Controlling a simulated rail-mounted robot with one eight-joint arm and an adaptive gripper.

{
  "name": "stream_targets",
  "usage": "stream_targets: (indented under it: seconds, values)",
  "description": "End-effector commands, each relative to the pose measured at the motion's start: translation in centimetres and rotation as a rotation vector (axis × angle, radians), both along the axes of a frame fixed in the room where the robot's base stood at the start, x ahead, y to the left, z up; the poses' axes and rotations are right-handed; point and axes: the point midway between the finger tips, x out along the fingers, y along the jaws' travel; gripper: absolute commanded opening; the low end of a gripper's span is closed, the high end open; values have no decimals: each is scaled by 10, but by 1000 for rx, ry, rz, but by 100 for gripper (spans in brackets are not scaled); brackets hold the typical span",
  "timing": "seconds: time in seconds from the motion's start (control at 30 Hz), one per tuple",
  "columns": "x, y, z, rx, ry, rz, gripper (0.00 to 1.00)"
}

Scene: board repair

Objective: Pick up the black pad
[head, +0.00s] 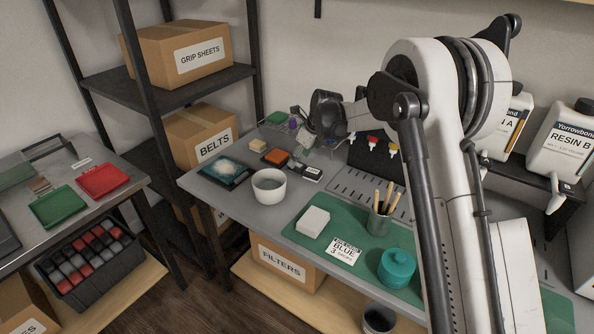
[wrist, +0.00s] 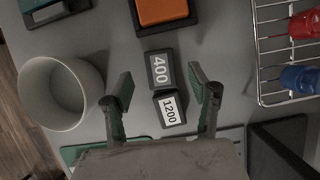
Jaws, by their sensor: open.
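Two small dark blocks lie end to end on the grey bench between my fingers in the wrist view. One black block is marked 400 (wrist: 160,82); the other black block is marked 1200 (wrist: 169,110) on a white label. Either could be the black pad; I cannot tell which. A dark block with a white label also shows in the head view (head: 312,173). My gripper (wrist: 165,92) is open and empty, one finger on each side of the blocks and apart from them. In the head view its fingertips are hard to make out.
A white bowl (wrist: 60,93) stands left of the blocks. An orange pad on a dark base (wrist: 162,12) lies beyond them. A wire rack (wrist: 262,60) with red and blue items is at right. A green mat (head: 345,245) lies nearer the bench's front.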

Motion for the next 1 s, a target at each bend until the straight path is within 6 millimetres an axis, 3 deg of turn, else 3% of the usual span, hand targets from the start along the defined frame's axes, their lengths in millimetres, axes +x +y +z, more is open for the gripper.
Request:
stream_targets:
  seconds: [0.27, 0.53, 0.83, 1.0]
  values:
    - [6, 9, -39, 0, 0, 0, 56]
    - [7, 10, -41, 0, 0, 0, 56]
    - [7, 10, -40, 0, 0, 0, 16]
    - [7, 10, -40, 0, 0, 0, 13]
